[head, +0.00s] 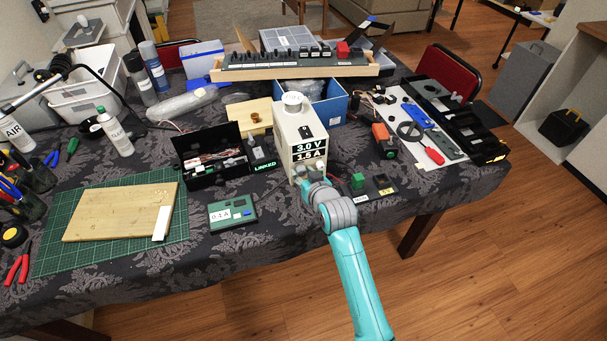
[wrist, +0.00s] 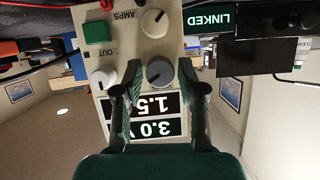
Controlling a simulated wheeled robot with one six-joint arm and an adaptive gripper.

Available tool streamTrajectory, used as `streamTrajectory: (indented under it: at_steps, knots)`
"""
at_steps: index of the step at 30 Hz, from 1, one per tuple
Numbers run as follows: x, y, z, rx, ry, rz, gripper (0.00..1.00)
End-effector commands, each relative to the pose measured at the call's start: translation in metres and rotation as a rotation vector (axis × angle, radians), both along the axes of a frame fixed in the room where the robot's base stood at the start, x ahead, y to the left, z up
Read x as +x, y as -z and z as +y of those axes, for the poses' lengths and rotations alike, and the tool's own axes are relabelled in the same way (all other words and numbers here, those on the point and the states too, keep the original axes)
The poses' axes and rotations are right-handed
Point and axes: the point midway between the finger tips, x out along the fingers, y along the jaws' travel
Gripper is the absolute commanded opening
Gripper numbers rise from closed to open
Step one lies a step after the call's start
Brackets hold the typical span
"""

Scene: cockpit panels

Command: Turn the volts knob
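The power supply (head: 288,127) is a cream box on the table with displays reading 3.0 V and 1.5 A. In the wrist view its panel appears upside down. A grey knob (wrist: 159,73) with a pointer mark sits next to the displays; its label is not visible. A second knob (wrist: 153,22) is beside the word AMPS. My gripper (wrist: 158,66) is open, with one finger on each side of the grey knob and visible gaps between.
The panel also has a white knob (wrist: 103,78) and a green square (wrist: 97,32) near the word OUT. A black LINKED box (head: 263,155) stands left of the supply. A green meter (head: 232,212) lies front left, and small blocks (head: 357,181) lie right of my gripper.

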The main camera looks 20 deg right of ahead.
Motion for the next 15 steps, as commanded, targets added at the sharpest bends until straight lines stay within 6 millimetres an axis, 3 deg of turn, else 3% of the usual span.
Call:
streamTrajectory:
  at_steps: [1, 3, 4, 15]
  knots:
    - [-0.0001, 0.0, 0.0, 0.0, 0.0, 0.0, 0.21]
    - [-0.0001, 0.0001, 0.0, 0.0, 0.0, 0.0, 0.03]
    - [-0.0001, 0.0001, 0.0, 0.0, 0.0, 0.0, 0.0]
    - [-0.0001, 0.0002, -0.0009, 0.053, 0.001, 0.001, 0.0]
